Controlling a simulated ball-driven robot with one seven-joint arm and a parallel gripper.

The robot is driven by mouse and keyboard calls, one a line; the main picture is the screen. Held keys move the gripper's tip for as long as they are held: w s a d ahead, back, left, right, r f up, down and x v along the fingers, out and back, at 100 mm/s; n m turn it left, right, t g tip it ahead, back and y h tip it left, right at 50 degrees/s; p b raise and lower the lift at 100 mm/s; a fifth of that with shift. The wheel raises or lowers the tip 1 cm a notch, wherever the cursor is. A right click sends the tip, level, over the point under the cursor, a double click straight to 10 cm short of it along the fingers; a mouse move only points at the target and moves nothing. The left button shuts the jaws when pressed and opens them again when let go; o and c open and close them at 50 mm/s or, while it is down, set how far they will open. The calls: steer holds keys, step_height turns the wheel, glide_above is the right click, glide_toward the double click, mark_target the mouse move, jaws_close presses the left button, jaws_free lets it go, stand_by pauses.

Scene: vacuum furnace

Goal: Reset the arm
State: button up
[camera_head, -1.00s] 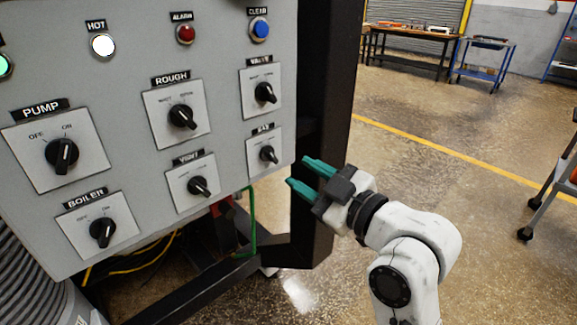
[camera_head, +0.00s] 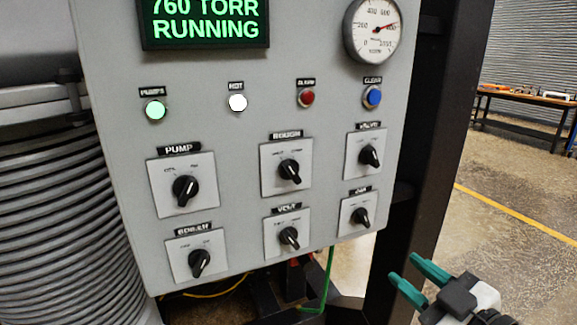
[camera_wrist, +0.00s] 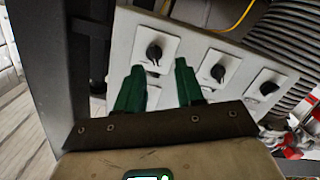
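My gripper (camera_head: 404,268) is at the lower right of the head view, in front of the dark frame post and to the right of the control panel. Its two green fingers are apart with nothing between them. In the wrist view the gripper (camera_wrist: 159,64) also shows open, its fingers pointing towards the panel. Only the end of my arm shows at the lower right of the head view; the rest is out of view.
The grey control panel (camera_head: 235,133) carries several black knobs, lamps, a gauge (camera_head: 372,30) and a display reading 760 TORR RUNNING (camera_head: 205,20). The dark post (camera_head: 432,150) stands beside it. Open floor lies right, with a workbench (camera_head: 522,100) far back.

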steer(key=s+d+f+m+g+h+p, duration=0.1)
steer(key=s+f+m+g+h+p, duration=0.2)
steer(key=s+f, duration=0.45)
steer(key=s+f+m+g+p, duration=0.25)
steer(key=s+f+g, duration=0.2)
steer(key=f, duration=0.55)
steer(key=s+d+f+m+g+h+p, duration=0.1)
steer(key=s+f+m+g, duration=0.1)
steer(key=s, duration=0.5)
steer(key=s+d+f+m+g+h+p, duration=0.1)
steer(key=s+d+f+m+g, duration=0.1)
steer(key=s+f+g, duration=0.3)
steer(key=s, duration=0.3)
steer(key=shift+s+d+f+g, duration=0.25)
steer(key=shift+f+g, duration=0.05)
steer(key=shift+g, duration=0.05)
